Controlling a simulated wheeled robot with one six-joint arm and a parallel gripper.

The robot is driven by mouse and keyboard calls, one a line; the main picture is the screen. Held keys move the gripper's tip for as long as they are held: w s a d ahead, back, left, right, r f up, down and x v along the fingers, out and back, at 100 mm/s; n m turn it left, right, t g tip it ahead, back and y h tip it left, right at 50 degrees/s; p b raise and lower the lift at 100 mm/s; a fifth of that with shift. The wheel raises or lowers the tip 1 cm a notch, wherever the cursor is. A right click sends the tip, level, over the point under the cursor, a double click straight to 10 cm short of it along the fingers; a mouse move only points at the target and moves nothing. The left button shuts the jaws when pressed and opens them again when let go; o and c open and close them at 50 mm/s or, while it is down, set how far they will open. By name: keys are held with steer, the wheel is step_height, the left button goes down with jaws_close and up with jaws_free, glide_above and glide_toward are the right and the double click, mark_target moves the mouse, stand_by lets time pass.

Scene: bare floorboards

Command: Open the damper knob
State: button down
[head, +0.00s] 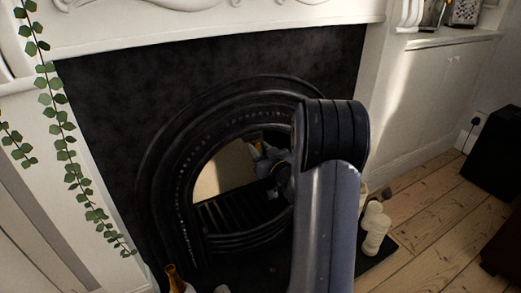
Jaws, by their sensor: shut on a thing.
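The black cast-iron fireplace (168,170) has an arched opening in the middle of the head view. My gripper (256,152) is small and far off at the upper part of this opening, partly behind my own arm. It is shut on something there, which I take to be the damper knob. The knob itself is too small and too covered by the fingers and arm to make out, so its position cannot be told. My arm also hides the right side of the arch.
A black grate (235,218) sits low in the opening. Pale candles (375,228) stand at the hearth's right, and a brown bottle (175,280) at its front left. Ivy (65,130) hangs at the left. Floorboards (430,215) are clear at the right, before a black box (497,155).

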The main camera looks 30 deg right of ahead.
mark_target(258, 147)
steer(key=shift+s+d, duration=0.1)
steer(key=shift+s, duration=1.85)
steer(key=c, duration=1.1)
jaws_free()
steer(key=shift+o, duration=0.2)
steer(key=s+p, duration=0.2)
steer(key=s, duration=0.8)
steer(key=shift+s+d, duration=0.15)
steer(key=shift+s, duration=0.25)
steer(key=shift+w, duration=0.1)
steer(key=w+b, duration=0.2)
steer(key=w, duration=1.2)
steer(key=shift+w+a, duration=0.2)
